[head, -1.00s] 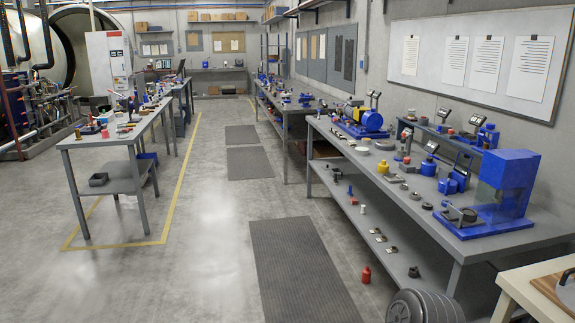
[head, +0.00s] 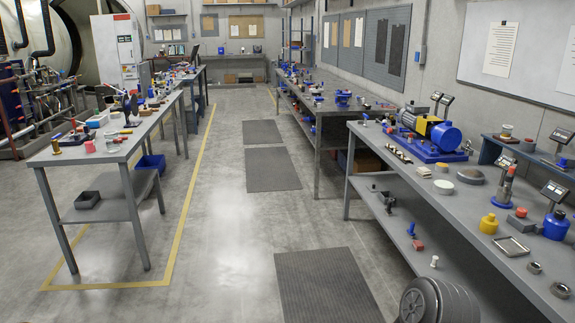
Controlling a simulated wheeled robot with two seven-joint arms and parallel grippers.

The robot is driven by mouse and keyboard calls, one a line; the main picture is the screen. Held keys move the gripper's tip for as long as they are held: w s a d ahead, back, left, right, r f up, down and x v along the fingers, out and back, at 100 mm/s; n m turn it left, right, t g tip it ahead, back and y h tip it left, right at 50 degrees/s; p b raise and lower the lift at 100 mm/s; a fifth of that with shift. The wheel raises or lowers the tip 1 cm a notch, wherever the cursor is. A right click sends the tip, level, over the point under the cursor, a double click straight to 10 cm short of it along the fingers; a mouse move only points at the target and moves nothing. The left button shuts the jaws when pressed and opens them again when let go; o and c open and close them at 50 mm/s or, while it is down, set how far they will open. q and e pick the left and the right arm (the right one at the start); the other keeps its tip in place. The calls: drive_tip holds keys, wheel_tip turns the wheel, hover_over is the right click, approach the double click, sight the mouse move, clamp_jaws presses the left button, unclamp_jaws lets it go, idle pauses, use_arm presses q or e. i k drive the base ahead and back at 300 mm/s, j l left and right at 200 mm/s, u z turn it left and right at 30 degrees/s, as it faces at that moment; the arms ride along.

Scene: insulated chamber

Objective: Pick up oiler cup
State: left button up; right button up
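I cannot single out the oiler cup with certainty; the small parts on the benches are too small to tell apart. A small brass-coloured upright piece (head: 56,146) stands at the near left corner of the left bench. A yellow bottle-like piece (head: 489,224) stands on the right bench, beside a dark block with a red top (head: 518,217). Neither of my grippers shows in the head view.
The left bench (head: 85,160) and the right bench (head: 470,190) carry many small parts. A blue motor-pump unit (head: 436,136) sits on the right bench. The aisle between them is open floor with dark mats (head: 273,170) and a yellow line (head: 186,222).

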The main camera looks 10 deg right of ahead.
sight(506, 132)
drive_tip(key=i, duration=3.75)
drive_tip(key=z, duration=3.9)
